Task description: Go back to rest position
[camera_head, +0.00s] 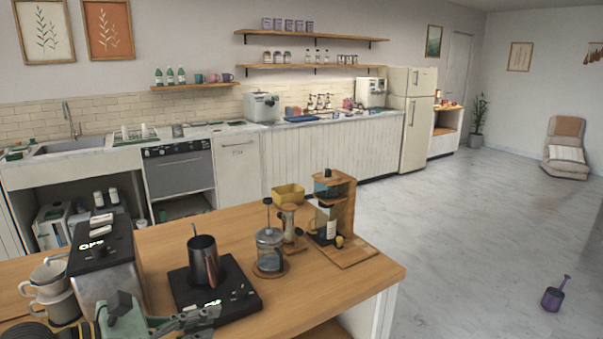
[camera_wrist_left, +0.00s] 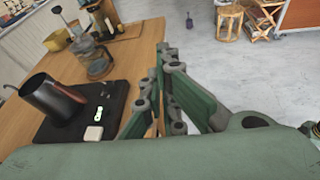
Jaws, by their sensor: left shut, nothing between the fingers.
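My left gripper (camera_head: 192,319) is low in the head view, in front of the black scale (camera_head: 238,295) with a dark metal pitcher (camera_head: 204,262) on it. In the left wrist view the gripper's green fingers (camera_wrist_left: 167,62) are together and empty, over the front part of the wooden counter (camera_wrist_left: 142,48). The pitcher (camera_wrist_left: 50,98) and scale (camera_wrist_left: 85,122) are to their left and apart from them. My right gripper is in neither view.
A glass French press (camera_head: 269,250) and a wooden stand (camera_head: 345,250) with a bottle are farther back on the counter. A grinder (camera_head: 103,262) and white cups (camera_head: 52,290) stand at the left.

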